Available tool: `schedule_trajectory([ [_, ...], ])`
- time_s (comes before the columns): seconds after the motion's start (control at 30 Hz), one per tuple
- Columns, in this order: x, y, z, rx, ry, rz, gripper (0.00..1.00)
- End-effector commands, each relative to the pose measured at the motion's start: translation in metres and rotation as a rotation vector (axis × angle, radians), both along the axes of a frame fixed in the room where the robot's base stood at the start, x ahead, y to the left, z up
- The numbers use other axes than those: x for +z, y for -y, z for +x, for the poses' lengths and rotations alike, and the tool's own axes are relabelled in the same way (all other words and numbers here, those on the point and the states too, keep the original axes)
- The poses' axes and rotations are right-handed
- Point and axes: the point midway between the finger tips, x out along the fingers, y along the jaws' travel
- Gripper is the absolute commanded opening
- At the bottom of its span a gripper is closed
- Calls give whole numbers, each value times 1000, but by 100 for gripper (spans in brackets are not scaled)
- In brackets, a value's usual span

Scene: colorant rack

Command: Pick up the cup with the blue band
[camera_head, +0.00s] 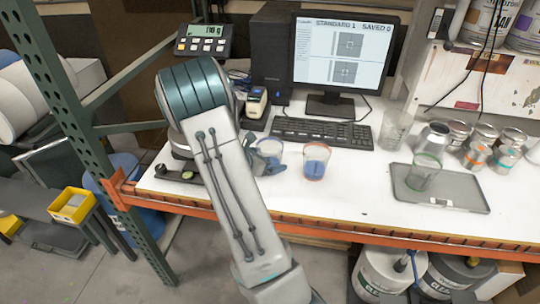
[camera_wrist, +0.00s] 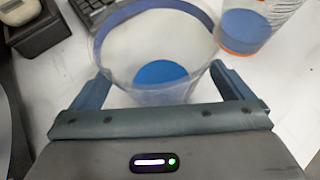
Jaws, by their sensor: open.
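The clear cup with the blue band (camera_wrist: 155,45) stands between the two fingers of my open gripper (camera_wrist: 160,68) in the wrist view. The blue band runs around its rim, and a blue disc shows at its bottom. I cannot tell if the fingers touch its sides. In the head view the cup (camera_head: 270,147) stands near the bench's front edge, left of a cup with an orange band and blue inside (camera_head: 316,161). My gripper (camera_head: 266,160) is partly hidden there behind my arm. The orange-band cup also shows at upper right in the wrist view (camera_wrist: 245,28).
A keyboard (camera_head: 322,133) and monitor (camera_head: 341,52) stand behind the cups. A green-band cup (camera_head: 424,172) stands on a grey tray (camera_head: 462,190) to the right, near several cans. A clear cup (camera_head: 395,128) is behind the tray. The bench front between the orange-band cup and tray is clear.

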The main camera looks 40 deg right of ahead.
Motion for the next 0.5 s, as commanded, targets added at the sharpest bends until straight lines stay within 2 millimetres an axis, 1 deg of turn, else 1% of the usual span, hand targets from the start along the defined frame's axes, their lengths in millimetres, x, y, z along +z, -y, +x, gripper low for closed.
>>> schedule_trajectory([
  [0.2, -1, 1, 0, 0, 1, 0, 99],
  [0.23, -1, 1, 0, 0, 1, 0, 97],
  [0.4, -1, 1, 0, 0, 1, 0, 50],
  [0.5, 0, 1, 0, 0, 1, -1, 50],
])
